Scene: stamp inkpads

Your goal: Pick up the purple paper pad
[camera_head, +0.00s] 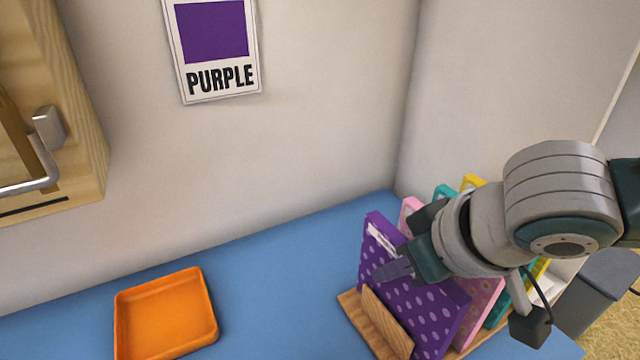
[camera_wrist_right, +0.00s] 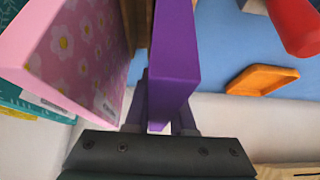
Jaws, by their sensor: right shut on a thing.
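The purple paper pad (camera_head: 421,309) with pale dots stands upright and a little tilted in the front of a wooden rack (camera_head: 385,324). My right gripper (camera_head: 392,262) is shut on the pad's upper part in the head view. In the right wrist view the purple pad (camera_wrist_right: 174,55) runs between the two fingers (camera_wrist_right: 160,118), seen edge-on. The fingers hide part of the pad. My left gripper is not in view.
Behind the purple pad stand a pink pad (camera_head: 487,309), a teal pad (camera_head: 444,192) and a yellow pad (camera_head: 473,182). An orange tray (camera_head: 207,309) lies on the blue table (camera_head: 270,290) at the left. A "PURPLE" sign (camera_head: 221,78) hangs on the wall.

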